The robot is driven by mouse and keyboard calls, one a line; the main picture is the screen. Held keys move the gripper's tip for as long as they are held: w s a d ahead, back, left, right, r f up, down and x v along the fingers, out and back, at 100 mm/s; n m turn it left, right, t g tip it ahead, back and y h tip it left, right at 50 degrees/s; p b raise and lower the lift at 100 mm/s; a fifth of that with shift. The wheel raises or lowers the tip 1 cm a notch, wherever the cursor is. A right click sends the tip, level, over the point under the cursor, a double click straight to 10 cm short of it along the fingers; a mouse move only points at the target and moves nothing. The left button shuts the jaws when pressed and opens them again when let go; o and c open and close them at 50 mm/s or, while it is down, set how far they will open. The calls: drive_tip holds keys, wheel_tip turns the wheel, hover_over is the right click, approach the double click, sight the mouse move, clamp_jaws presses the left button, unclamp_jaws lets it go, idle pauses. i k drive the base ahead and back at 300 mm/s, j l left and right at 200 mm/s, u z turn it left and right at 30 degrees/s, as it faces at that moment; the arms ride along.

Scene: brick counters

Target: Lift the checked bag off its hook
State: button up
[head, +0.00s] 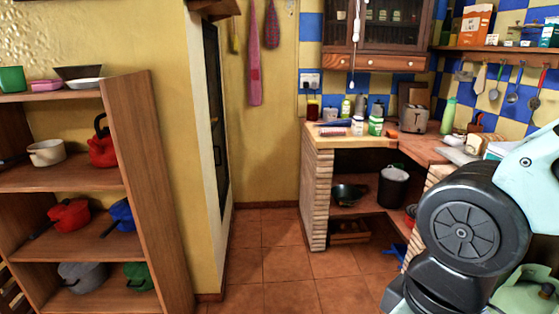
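A small reddish checked cloth item (271,25), which looks like the checked bag, hangs on the yellow wall at the top, left of the blue and yellow tiles. Its lower end tapers; its hook is too small to make out. A longer pink cloth item (254,58) hangs just left of it, apart from it. Part of my own arm fills the lower right of the head view. My gripper is not in view, so its state and its distance from the bag do not show.
A wooden shelf unit (157,190) with pots stands at the left. A brick counter (317,190) with jars and a toaster (413,119) stands at the right. An open stretch of tiled floor (277,262) lies between them, reaching the wall below the bag.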

sight(271, 33)
drive_tip(key=i, duration=1.95)
drive_tip(key=i+l, duration=0.1)
drive_tip(key=i, duration=1.85)
drive_tip(key=j+u, duration=0.05)
drive_tip(key=j, duration=0.05)
